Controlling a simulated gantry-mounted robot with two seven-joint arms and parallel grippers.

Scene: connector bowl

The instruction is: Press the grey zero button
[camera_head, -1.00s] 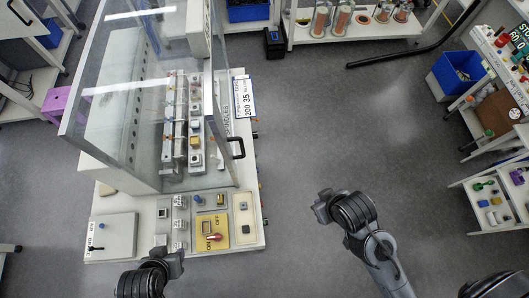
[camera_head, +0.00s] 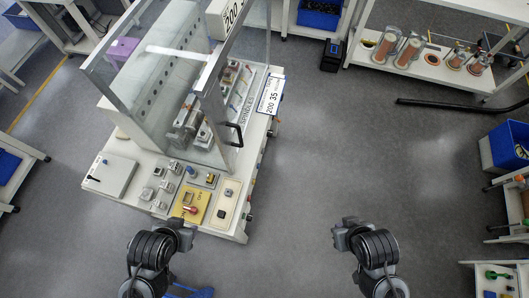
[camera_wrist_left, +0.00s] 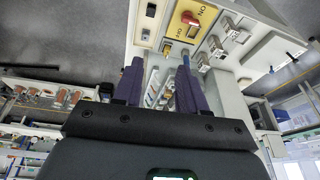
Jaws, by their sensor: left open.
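The control panel (camera_head: 215,222) lies along the near edge of the glass-guarded machine. It carries several small grey buttons, one of them (camera_head: 146,194) beside the grey lidded box. No zero label is legible, so I cannot tell which is the zero button. A yellow plate (camera_head: 181,212) with a red knob (camera_head: 193,210) sits among them. My left gripper (camera_head: 181,232) is just in front of the panel, apart from the buttons. In the left wrist view its two dark fingers (camera_wrist_left: 158,65) are spread and empty, pointing toward the panel. My right gripper (camera_head: 344,233) hangs over bare floor; its fingers are unclear.
The machine's clear guard (camera_head: 240,60) and black handle (camera_head: 238,135) rise behind the panel. A lidded grey box (camera_head: 109,174) lies at the panel's left. Shelves with copper spools (camera_head: 408,52) stand at the back right.

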